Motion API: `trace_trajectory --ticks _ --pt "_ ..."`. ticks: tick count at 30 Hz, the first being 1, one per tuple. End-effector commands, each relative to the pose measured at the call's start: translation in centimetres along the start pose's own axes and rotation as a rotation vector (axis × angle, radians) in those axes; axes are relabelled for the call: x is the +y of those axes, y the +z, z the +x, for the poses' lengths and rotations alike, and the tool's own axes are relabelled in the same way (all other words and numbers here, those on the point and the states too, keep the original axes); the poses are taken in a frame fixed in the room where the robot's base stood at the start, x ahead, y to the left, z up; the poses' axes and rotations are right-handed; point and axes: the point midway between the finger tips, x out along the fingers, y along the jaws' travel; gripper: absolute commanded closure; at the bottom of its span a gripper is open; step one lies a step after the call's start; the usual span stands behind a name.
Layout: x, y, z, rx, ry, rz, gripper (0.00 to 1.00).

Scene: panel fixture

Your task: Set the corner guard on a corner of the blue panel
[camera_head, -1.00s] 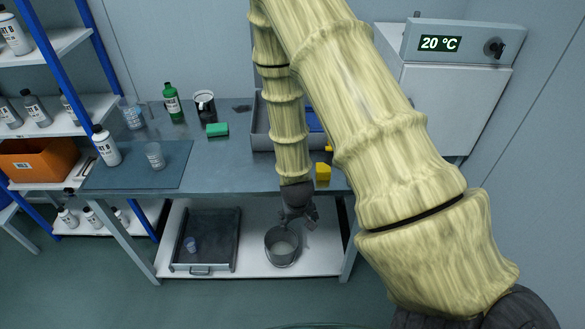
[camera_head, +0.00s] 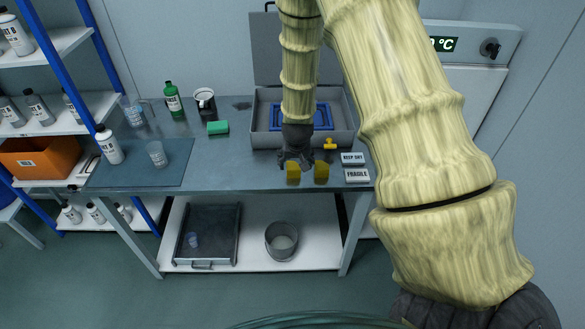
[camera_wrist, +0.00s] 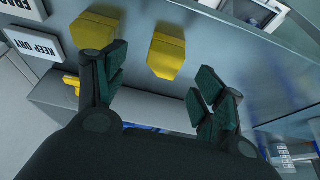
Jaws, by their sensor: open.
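The blue panel (camera_head: 274,118) lies in a grey open case on the bench, partly hidden behind my arm. A sliver of blue shows in the wrist view (camera_wrist: 145,127). Two yellow blocks, a left one (camera_head: 293,173) and a right one (camera_head: 321,173), stand near the bench's front edge. A smaller yellow piece (camera_head: 329,144) lies before the case. I cannot tell for certain which yellow thing is the corner guard. My gripper (camera_head: 297,162) is open and empty, just behind the blocks. In the wrist view both blocks (camera_wrist: 167,55) (camera_wrist: 97,29) lie beyond the fingers, one partly covered by a finger.
The grey case (camera_head: 262,139) has its lid raised at the back. Two small signs, one reading FRAGILE (camera_head: 357,175), lie right of the blocks. A green sponge (camera_head: 218,128), bottles and cups stand to the left. A bucket (camera_head: 281,241) is on the lower shelf.

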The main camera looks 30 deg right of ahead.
Motion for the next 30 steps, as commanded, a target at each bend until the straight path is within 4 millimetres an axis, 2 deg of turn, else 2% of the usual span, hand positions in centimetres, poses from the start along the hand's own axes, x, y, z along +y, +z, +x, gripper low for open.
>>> trace_trajectory --ticks 11,24,30 --pt "-0.1 -0.1 1.5 0.0 0.0 -0.001 0.3" --pt "-0.6 -0.4 5.2 0.0 0.0 -0.001 0.3" --pt "-0.7 -0.4 6.2 0.001 0.0 -0.001 0.3"
